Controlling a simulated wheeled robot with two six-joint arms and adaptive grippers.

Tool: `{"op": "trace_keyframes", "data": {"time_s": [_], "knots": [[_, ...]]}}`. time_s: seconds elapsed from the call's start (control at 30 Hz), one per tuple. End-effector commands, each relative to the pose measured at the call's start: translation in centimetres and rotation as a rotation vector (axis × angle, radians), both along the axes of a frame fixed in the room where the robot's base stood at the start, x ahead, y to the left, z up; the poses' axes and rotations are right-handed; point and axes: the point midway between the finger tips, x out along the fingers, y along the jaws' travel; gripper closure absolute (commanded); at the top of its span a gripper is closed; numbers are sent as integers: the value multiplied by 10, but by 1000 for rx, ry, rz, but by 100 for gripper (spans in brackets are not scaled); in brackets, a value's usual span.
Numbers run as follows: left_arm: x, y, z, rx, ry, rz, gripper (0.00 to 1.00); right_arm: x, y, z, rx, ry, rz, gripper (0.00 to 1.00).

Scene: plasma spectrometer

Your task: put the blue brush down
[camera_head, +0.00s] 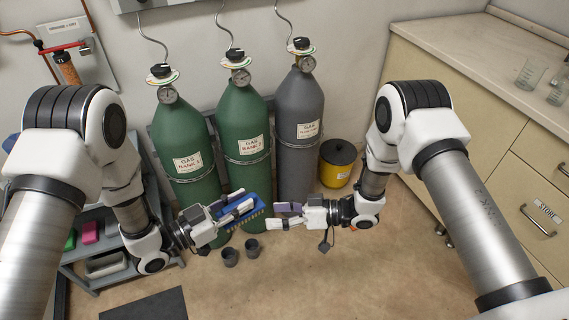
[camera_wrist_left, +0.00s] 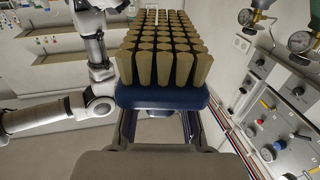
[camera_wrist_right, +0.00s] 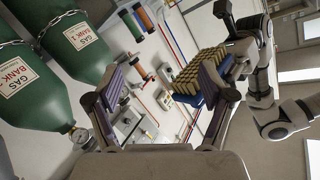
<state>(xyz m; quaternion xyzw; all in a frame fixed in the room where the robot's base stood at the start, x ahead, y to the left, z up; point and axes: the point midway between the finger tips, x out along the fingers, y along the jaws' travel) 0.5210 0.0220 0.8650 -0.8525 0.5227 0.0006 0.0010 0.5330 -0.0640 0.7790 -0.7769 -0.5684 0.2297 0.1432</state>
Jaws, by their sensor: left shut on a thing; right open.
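The blue brush (camera_head: 243,212) has a blue back and rows of tan bristle tufts. My left gripper (camera_head: 236,212) is shut on it and holds it in the air in front of the gas cylinders. In the left wrist view the brush (camera_wrist_left: 160,97) sits between the fingers, with its tufts facing the camera's upper side. My right gripper (camera_head: 283,216) is open and empty, a short way right of the brush. In the right wrist view the brush (camera_wrist_right: 206,72) shows beyond the right-hand finger, and nothing is between the fingers.
Two green gas cylinders (camera_head: 247,150) and a grey one (camera_head: 299,130) stand behind the grippers. A yellow bin (camera_head: 337,165) is at their right. Two dark cups (camera_head: 230,257) stand on the floor. A grey shelf (camera_head: 95,250) is at left, a drawer cabinet (camera_head: 500,130) at right.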

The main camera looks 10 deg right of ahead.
Motion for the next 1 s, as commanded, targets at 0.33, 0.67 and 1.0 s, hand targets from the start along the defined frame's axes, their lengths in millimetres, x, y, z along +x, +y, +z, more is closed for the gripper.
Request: {"op": "trace_keyframes", "data": {"time_s": [0.33,0.67,1.0], "knots": [[0,0,0,0,0,0,100,31,-26,97,-61,-436,868,19],[0,0,0,0,0,0,100,45,-15,115,-132,-529,906,19],[0,0,0,0,0,0,100,11,45,86,-132,-527,905,19]]}}
